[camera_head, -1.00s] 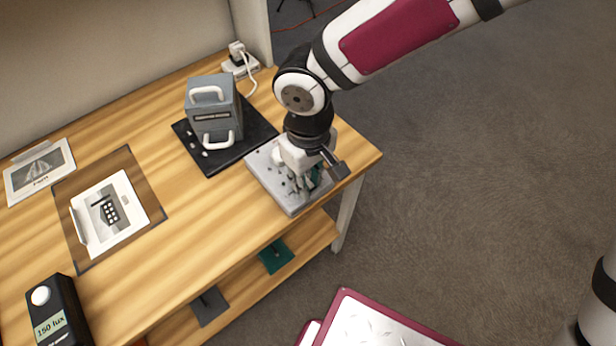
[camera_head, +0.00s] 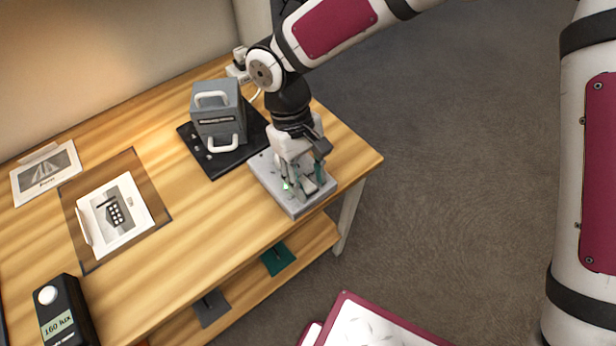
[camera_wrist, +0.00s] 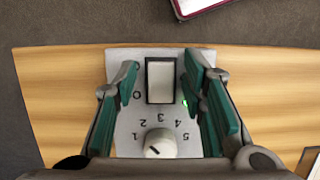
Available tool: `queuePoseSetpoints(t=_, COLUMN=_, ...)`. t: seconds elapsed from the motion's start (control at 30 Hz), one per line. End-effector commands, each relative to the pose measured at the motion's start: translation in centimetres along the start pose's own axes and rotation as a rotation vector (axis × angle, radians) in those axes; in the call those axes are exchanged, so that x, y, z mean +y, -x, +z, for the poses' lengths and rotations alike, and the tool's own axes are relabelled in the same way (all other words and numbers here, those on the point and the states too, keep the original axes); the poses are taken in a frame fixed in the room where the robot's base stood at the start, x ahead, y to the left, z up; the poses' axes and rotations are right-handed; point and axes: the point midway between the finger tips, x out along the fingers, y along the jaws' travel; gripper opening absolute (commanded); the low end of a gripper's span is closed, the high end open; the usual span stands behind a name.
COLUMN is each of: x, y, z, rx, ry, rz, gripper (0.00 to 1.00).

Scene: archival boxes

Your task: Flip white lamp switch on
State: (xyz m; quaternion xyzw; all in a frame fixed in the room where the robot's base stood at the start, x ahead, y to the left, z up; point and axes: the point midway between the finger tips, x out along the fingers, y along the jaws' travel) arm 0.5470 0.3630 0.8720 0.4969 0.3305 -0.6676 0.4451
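A grey control panel (camera_head: 293,207) sits on the table's right end. In the wrist view, the panel (camera_wrist: 130,60) carries a white rocker switch (camera_wrist: 160,82) in a black frame. A white knob (camera_wrist: 159,143) with a dial marked 0 to 5 is beside it. A small green light (camera_wrist: 185,102) glows by the switch. My gripper (camera_head: 303,187) is over the panel. In the wrist view my gripper (camera_wrist: 162,82) is open and empty, its green-padded fingers on either side of the switch. I cannot tell whether they touch the panel.
A grey box with white handles (camera_head: 217,115) stands on a black mat (camera_head: 215,168) left of the panel. A meter reading 160 lux (camera_head: 62,312) is at the front left. The table's right edge is close to the panel.

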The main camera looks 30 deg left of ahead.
Motion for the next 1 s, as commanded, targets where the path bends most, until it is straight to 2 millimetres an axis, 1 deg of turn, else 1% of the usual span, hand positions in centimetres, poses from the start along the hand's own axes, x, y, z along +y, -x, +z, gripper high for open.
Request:
queuePoseSetpoints(t=0.27, x=-0.1, y=0.0, z=0.1, rx=-0.001, ry=0.001, rz=0.0, gripper=0.42)
queuePoseSetpoints(t=0.37, x=0.0, y=0.5, z=0.0, rx=-0.001, ry=0.0, rz=0.001, gripper=0.42)
queuePoseSetpoints(t=0.47, x=0.0, y=1.7, z=0.0, rx=0.002, ry=0.0, rz=0.001, gripper=0.42)
queuePoseSetpoints(t=0.8, x=0.0, y=8.5, z=-0.1, rx=0.003, ry=-0.001, rz=0.001, gripper=0.42)
queuePoseSetpoints(t=0.9, x=-0.1, y=10.0, z=0.0, rx=0.002, ry=0.001, rz=0.0, gripper=0.42)
queuePoseSetpoints(t=1.0, x=-0.1, y=11.1, z=-0.1, rx=0.001, ry=0.0, rz=0.001, gripper=0.42)
